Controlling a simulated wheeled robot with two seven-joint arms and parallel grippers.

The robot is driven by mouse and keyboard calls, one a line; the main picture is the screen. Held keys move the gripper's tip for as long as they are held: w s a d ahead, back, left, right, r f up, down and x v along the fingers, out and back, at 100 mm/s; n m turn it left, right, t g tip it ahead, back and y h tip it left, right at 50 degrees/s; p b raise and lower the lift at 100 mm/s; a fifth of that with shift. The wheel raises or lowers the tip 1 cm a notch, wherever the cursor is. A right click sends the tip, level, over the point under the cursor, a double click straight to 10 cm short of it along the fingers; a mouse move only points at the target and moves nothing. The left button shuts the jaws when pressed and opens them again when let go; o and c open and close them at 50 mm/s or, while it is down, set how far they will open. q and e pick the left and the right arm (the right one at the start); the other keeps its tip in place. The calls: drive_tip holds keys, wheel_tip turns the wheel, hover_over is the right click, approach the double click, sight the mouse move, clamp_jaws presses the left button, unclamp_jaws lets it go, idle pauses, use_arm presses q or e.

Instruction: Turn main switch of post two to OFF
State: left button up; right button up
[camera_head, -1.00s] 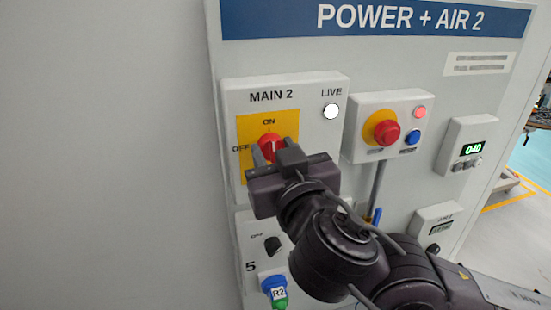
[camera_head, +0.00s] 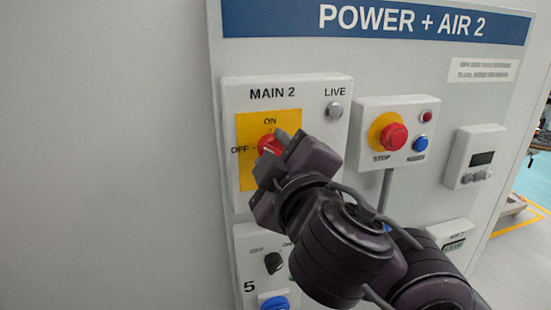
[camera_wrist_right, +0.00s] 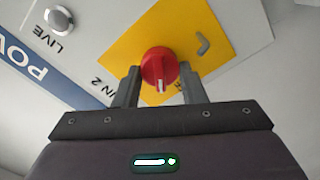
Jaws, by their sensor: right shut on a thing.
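The red main switch knob (camera_head: 268,146) sits on a yellow plate (camera_head: 246,172) on the MAIN 2 box, with ON marked above it and OFF to its left. Its white mark lies slanted, close to the OFF side. My right gripper (camera_head: 281,155) is shut on the knob, turned at a slant, and covers its right side. In the right wrist view the knob (camera_wrist_right: 159,66) sits between the two fingers. The LIVE lamp (camera_head: 334,111) is grey and unlit. My left gripper is not in view.
Right of the MAIN 2 box are a red stop button (camera_head: 394,136), a blue button (camera_head: 420,143) and a dark, blank display (camera_head: 482,158). A smaller black switch (camera_head: 273,263) sits below. Bare wall fills the left.

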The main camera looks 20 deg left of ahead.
drive_tip(key=shift+f+n+b, duration=0.15)
drive_tip(key=shift+n+b, duration=0.3)
drive_tip(key=shift+n, duration=2.95)
drive_tip(key=o, duration=1)
drive_tip(key=shift+a, duration=0.1)
drive_tip(key=shift+c, duration=0.2)
drive_tip(key=shift+o, duration=0.2)
drive_tip(key=shift+f, duration=0.1)
drive_tip(key=shift+f, duration=0.1)
